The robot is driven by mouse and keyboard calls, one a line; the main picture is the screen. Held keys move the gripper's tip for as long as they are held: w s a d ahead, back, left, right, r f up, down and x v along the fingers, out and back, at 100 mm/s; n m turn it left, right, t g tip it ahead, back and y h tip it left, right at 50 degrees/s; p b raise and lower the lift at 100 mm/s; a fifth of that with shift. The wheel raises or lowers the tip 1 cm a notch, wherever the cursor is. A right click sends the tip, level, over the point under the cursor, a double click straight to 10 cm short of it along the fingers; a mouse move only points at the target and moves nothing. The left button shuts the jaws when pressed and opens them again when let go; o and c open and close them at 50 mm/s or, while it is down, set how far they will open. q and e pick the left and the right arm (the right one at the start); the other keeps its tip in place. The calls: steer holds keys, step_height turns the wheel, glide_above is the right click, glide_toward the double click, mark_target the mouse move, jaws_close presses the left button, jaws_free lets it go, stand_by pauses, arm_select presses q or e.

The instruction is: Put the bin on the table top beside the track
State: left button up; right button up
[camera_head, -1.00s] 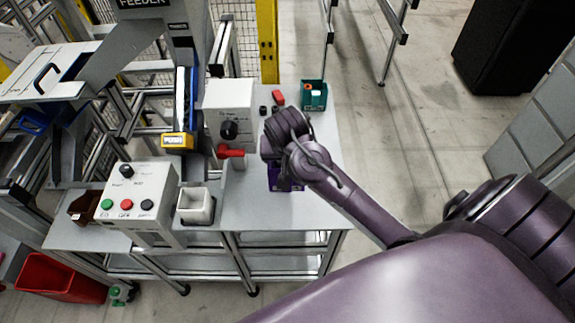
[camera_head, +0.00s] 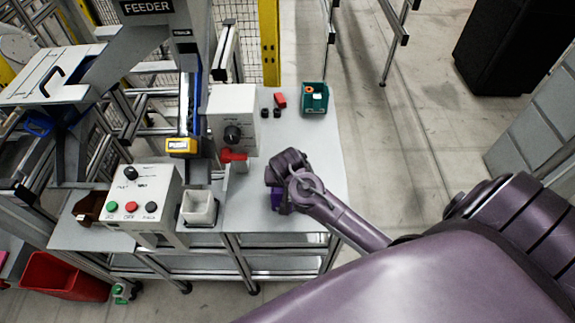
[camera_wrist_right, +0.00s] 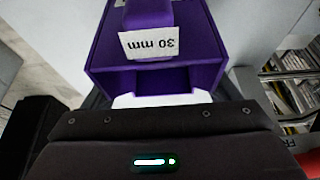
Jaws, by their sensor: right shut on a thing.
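A purple bin (camera_head: 277,198) with a white "30 mm" label is over the right part of the grey table top (camera_head: 250,208), mostly hidden behind my right wrist in the head view. In the right wrist view the bin (camera_wrist_right: 105,50) fills the upper middle. My right gripper (camera_head: 283,202) is shut on the bin. Whether the bin touches the table cannot be told. A narrow blue-edged track (camera_head: 196,100) with a yellow PUSH block at its lower end is left of the bin. My left gripper is not in view.
A white control box (camera_head: 232,112) with a red handle (camera_head: 233,156) stands between track and bin. A white cup-like bin (camera_head: 199,207) and a button box (camera_head: 145,200) stand left. A teal bin (camera_head: 314,100) is at the back right. Bare table surrounds my wrist.

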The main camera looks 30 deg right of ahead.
steer(key=o, duration=1)
steer(key=shift+f, duration=0.1)
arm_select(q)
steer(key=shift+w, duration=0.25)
arm_select(e)
steer(key=shift+o, duration=0.3)
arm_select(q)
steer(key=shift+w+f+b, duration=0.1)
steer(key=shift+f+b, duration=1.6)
arm_select(e)
steer(key=v, duration=1.2)
